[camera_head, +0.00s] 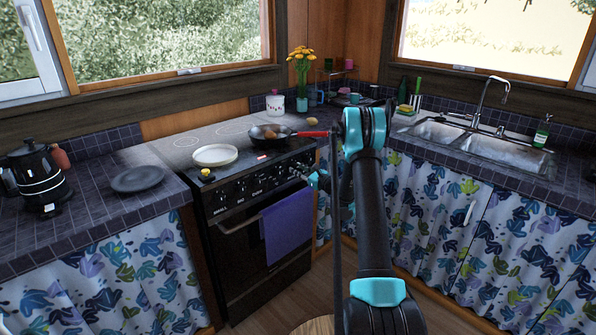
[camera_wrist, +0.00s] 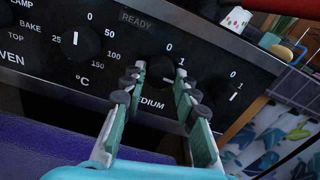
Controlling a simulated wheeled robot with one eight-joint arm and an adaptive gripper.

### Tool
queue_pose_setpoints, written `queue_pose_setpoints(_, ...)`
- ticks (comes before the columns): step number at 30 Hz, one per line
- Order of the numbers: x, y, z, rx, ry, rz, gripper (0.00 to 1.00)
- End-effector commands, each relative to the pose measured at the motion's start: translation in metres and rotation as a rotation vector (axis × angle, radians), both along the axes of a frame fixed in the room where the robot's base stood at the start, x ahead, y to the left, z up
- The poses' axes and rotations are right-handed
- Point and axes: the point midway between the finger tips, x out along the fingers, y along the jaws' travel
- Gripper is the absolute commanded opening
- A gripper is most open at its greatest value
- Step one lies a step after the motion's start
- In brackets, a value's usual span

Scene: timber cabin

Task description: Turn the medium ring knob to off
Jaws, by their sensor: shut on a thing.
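The medium ring knob (camera_wrist: 160,72) is a round black knob on the stove's black front panel in the wrist view. Marks 0 and 1 show above it, and the label MEDIUM below it is partly covered by a finger. My gripper (camera_wrist: 160,80) has one finger on each side of the knob and is shut on it. Which way the knob points is hard to tell. In the head view my gripper (camera_head: 312,179) is at the right end of the stove front (camera_head: 245,192), too small to show the knob clearly.
Other knobs flank it: a temperature knob (camera_wrist: 80,43) to the left and another knob (camera_wrist: 230,96) close on the right. A purple towel (camera_head: 288,224) hangs from the oven door. A pan (camera_head: 268,134) and white plate (camera_head: 215,155) are on the stove top.

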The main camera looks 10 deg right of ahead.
Motion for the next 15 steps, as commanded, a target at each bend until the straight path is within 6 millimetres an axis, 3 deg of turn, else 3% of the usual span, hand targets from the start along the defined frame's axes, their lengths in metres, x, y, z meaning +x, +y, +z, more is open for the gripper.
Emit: queue_pose_setpoints(15, -0.0005, -0.0012, -0.0001, -0.386, -0.279, 0.001, 0.0)
